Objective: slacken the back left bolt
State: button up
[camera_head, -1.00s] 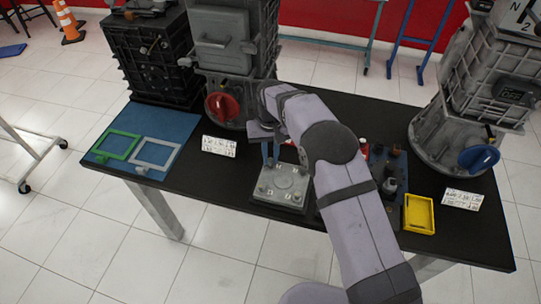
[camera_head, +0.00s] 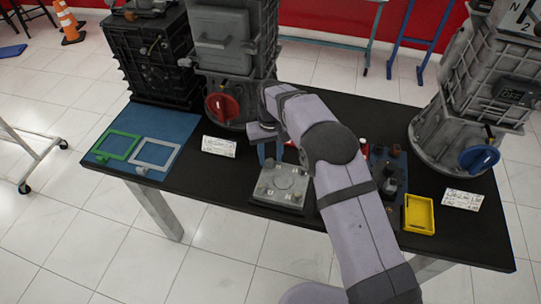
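A grey square plate (camera_head: 281,188) with a round raised middle and bolts at its corners lies on the black table. The two front bolts show, one at the front left (camera_head: 262,190) and one at the front right (camera_head: 296,197). My gripper (camera_head: 268,158) points down over the plate's back left corner. Its blue-grey fingers come down where the back left bolt would be, so that bolt is hidden. I cannot tell whether the fingers touch or hold it. My arm covers the plate's right back side.
A yellow tray (camera_head: 419,214) and several small dark parts (camera_head: 390,180) stand right of my arm. A machine with a red knob (camera_head: 222,106) stands behind left, and one with a blue knob (camera_head: 479,158) at the right. Green (camera_head: 119,145) and grey (camera_head: 157,154) frames lie on a blue mat.

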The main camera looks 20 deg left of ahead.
aim_at(270, 160)
notch_tip(270, 160, up, 7)
jog(key=shift+f+b, duration=0.2)
jog(key=shift+b, duration=0.7)
jog(key=shift+r, duration=0.35)
